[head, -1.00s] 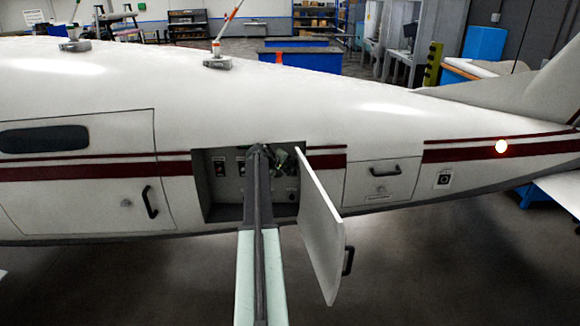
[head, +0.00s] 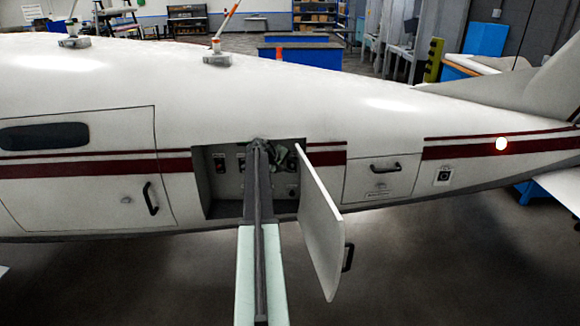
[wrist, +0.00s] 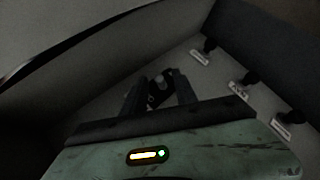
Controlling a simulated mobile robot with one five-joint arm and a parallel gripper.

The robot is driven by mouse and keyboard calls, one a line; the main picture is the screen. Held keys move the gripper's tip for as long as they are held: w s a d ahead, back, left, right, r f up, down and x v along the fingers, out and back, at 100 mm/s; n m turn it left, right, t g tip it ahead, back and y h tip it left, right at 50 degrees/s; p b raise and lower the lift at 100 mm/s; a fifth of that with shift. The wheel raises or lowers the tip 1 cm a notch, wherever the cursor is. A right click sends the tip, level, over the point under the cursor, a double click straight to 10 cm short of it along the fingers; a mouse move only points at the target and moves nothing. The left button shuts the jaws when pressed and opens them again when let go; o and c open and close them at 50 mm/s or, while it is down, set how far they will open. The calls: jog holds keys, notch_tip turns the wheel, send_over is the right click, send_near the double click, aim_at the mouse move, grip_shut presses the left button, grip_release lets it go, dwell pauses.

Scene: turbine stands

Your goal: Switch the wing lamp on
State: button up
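An open recess (head: 222,185) in the white aircraft's side holds a grey panel with several small switches. My gripper (head: 282,158) reaches into its upper right part, and my arm hides the middle of the panel. In the wrist view, my gripper's (wrist: 158,86) two dark fingers are apart. A dark round part (wrist: 157,88) shows between or just beyond their tips; I cannot tell if they touch it. Three dark levers with pale labels, including the middle lever (wrist: 243,78), stand in a row to the right.
The recess's white door (head: 322,225) stands open just right of my arm. A closed hatch (head: 385,180) and a small round socket plate (head: 443,176) are farther right. A lit lamp (head: 501,144) glows near the tail. The floor below the fuselage is clear.

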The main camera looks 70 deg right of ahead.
jog(key=w+a+r, duration=0.1)
jog(key=w+a, duration=0.1)
jog(key=a, duration=0.4)
jog(key=w+a+r+p, duration=0.1)
jog(key=w+a, duration=0.2)
jog(key=a, duration=0.4)
jog(key=shift+a+p, duration=0.15)
jog(key=shift+p, duration=0.15)
jog(key=shift+w, duration=0.1)
